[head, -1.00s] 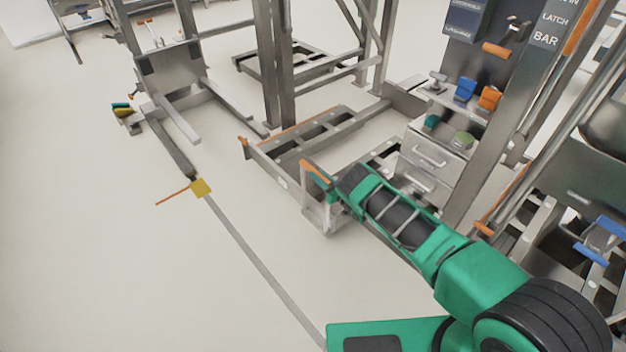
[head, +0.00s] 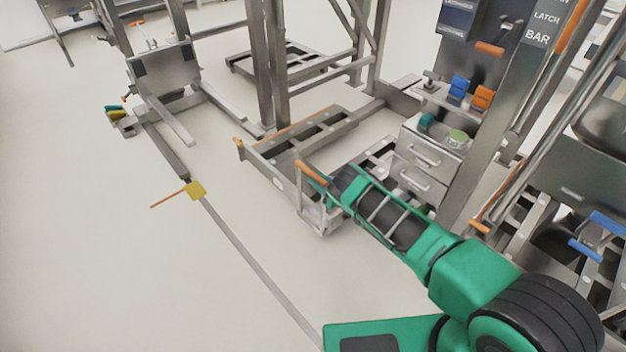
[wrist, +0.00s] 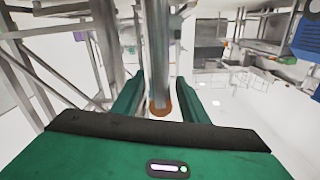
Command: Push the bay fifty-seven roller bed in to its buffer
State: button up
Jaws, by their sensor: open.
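A low metal bed frame (head: 287,153), which looks like the roller bed, lies on the floor in the middle of the head view. It has an orange edge strip and orange-capped posts at its near end. I cannot read a bay number on it. My gripper (head: 325,188) is at its near right corner, beside the orange-topped post (head: 311,172); the arm hides part of this. In the wrist view my gripper (wrist: 158,98) is open. A metal bar with an orange end (wrist: 160,108) shows between its green fingers; contact cannot be told.
A drawer cabinet (head: 428,160) with blue and orange items stands right of the bed. Tall steel posts (head: 270,70) rise behind it. A floor strip with a yellow tag (head: 197,190) runs along the left. A wheeled metal stand (head: 165,70) is farther left.

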jog(key=v, duration=0.8)
jog(key=shift+f, duration=0.1)
